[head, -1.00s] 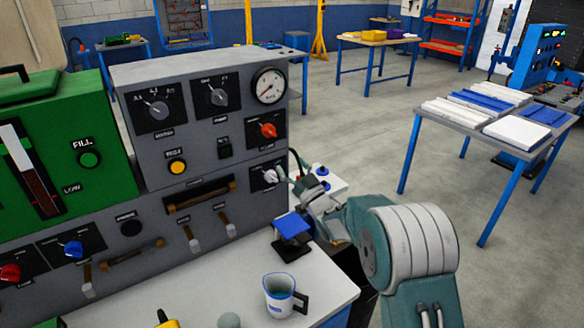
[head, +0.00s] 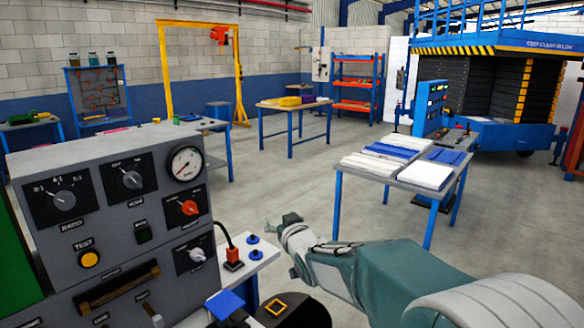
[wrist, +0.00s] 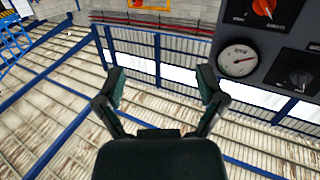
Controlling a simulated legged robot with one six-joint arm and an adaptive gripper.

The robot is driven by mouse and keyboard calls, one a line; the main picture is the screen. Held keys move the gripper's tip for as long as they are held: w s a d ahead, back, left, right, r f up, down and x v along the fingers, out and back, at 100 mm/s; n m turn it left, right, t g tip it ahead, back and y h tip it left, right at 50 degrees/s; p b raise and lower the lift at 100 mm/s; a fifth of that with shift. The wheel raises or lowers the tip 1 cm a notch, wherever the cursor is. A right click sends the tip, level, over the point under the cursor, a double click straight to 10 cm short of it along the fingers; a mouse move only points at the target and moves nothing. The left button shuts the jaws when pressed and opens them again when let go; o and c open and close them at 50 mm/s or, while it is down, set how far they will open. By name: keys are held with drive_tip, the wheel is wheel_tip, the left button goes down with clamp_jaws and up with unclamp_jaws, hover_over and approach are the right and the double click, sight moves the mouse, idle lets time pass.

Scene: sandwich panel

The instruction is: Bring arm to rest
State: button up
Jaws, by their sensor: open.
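My gripper (wrist: 160,88) is open and empty in the wrist view, its two dark fingers spread apart with nothing between them. In the head view my gripper (head: 283,222) is small, at the end of my teal and grey arm, which reaches in from the lower right. It is in the air to the right of the grey control panel (head: 120,185), apart from it. The panel's gauge also shows at the upper right of the wrist view (wrist: 238,57).
A table (head: 402,178) with white and blue slabs stands to the right. A blue-legged table (head: 292,104) is further back. Below my gripper are a red-based plug (head: 233,265) with a cable and blue knobs (head: 253,239). Open floor lies between the tables.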

drive_tip(key=s+d+m+g+h, duration=0.3)
drive_tip(key=s+d+g+h, duration=0.25)
drive_tip(key=s+d, duration=1.1)
drive_tip(key=s+d+f+m+g, duration=0.1)
drive_tip(key=s+f+g, duration=0.1)
drive_tip(key=s, duration=0.8)
drive_tip(key=s+d+f+m+g+h, duration=0.1)
drive_tip(key=s+f, duration=0.3)
drive_tip(key=s, duration=0.6)
drive_tip(key=shift+s+d+g, duration=0.15)
drive_tip(key=shift+s+g, duration=0.2)
drive_tip(key=shift+g, duration=0.4)
